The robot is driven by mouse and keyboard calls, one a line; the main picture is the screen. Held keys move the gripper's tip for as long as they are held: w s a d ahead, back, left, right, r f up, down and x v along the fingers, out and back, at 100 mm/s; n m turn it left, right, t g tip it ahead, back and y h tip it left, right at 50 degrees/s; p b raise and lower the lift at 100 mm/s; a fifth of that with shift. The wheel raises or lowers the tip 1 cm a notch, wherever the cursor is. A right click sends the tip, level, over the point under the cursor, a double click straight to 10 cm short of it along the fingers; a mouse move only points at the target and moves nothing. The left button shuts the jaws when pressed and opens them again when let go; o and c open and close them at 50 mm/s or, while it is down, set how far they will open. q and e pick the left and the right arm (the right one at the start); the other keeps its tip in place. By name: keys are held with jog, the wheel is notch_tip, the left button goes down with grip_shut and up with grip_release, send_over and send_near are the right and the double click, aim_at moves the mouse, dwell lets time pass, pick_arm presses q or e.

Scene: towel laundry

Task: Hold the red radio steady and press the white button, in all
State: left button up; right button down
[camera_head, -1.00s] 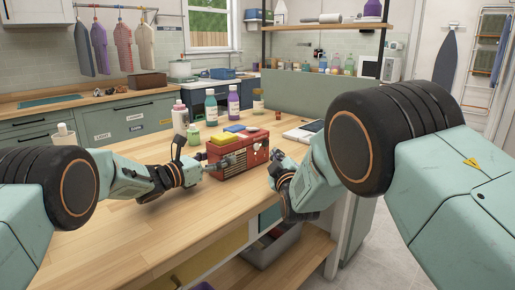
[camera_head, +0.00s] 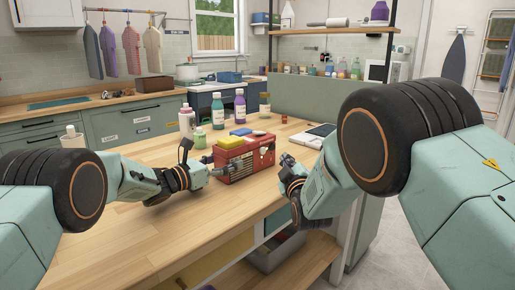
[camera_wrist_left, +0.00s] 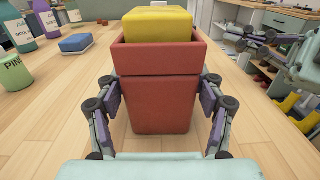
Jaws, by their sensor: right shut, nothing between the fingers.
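The red radio (camera_head: 249,164) stands upright on the wooden table, with a yellow block (camera_head: 230,142) on its top left. Its end fills the middle of the left wrist view (camera_wrist_left: 160,101). My left gripper (camera_head: 213,168) is at the radio's left end; in the left wrist view (camera_wrist_left: 162,105) its fingers stand on either side of the radio, with narrow gaps showing. My right gripper (camera_head: 285,160) is shut and empty, just right of the radio and apart from it. The white button is too small to make out surely in the head view.
A blue block (camera_head: 240,132) lies behind the radio. A white flat item (camera_head: 315,136) lies right of the radio. The table's front left is clear.

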pick_arm(q)
jog(key=o, duration=0.3)
jog(key=shift+a, duration=0.1)
jog(key=v, duration=1.2)
dwell(0.3)
jog(key=x, duration=1.2)
pick_arm(e)
jog(key=shift+w, duration=0.1)
